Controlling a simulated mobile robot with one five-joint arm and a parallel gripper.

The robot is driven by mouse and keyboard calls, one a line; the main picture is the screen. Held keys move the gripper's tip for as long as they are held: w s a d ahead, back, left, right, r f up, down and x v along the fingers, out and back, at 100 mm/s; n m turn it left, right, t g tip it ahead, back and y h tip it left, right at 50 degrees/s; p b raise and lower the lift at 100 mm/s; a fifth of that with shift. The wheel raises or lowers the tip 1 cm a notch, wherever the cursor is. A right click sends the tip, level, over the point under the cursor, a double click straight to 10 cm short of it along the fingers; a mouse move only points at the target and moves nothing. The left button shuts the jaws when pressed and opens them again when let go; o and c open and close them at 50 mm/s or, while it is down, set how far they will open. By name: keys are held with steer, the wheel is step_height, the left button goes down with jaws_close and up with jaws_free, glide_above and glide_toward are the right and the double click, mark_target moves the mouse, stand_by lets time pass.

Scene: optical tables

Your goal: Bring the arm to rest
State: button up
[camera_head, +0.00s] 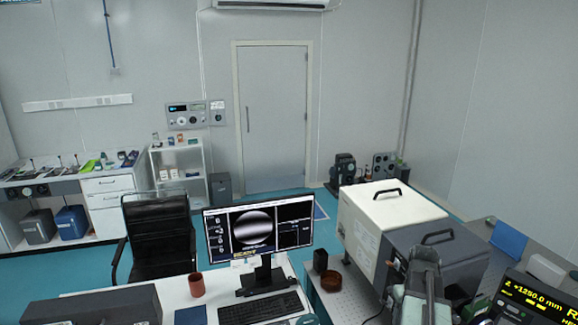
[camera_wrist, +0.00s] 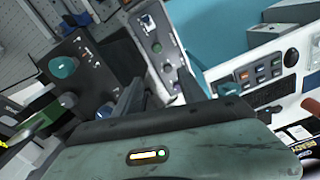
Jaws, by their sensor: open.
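My arm (camera_head: 423,285) shows at the lower right of the head view, in front of the white and dark grey instrument boxes. Its gripper's fingertips cannot be made out there. In the wrist view, my gripper (camera_wrist: 155,92) shows as two dark fingers standing apart beyond the grey-green wrist housing. The gripper is open and I see nothing between the fingers. Beyond it lie a dark panel with a teal knob (camera_wrist: 64,67) and a light panel with a green button (camera_wrist: 157,47).
A white box (camera_head: 385,215) and a dark grey box (camera_head: 440,258) stand on the perforated optical table (camera_head: 340,305). A brown round dish (camera_head: 332,281) is beside them. A desk holds a monitor (camera_head: 258,228), keyboard (camera_head: 260,309) and red mug (camera_head: 197,285). A black chair (camera_head: 158,235) stands behind.

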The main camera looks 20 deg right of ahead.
steer(key=w+a+f+n+b, duration=0.1)
steer(key=w+a+f+b, duration=0.25)
steer(key=a, duration=0.45)
steer(key=w+a+f+n+b, duration=0.25)
steer(key=a+f+b, duration=0.2)
steer(key=a, duration=0.35)
steer(key=w+a+f+n+b, duration=0.1)
steer(key=w+a+f+b, duration=0.3)
steer(key=a, duration=0.4)
steer(key=s+a+f+m+b, duration=0.1)
steer(key=a+f+b, duration=0.2)
steer(key=a, duration=1)
steer(key=shift+s+a+f+b, duration=0.3)
steer(key=shift+s+f, duration=0.05)
steer(key=shift+f, duration=0.75)
steer(key=shift+m, duration=0.25)
steer(key=shift+c, duration=1.4)
steer(key=shift+d, duration=0.15)
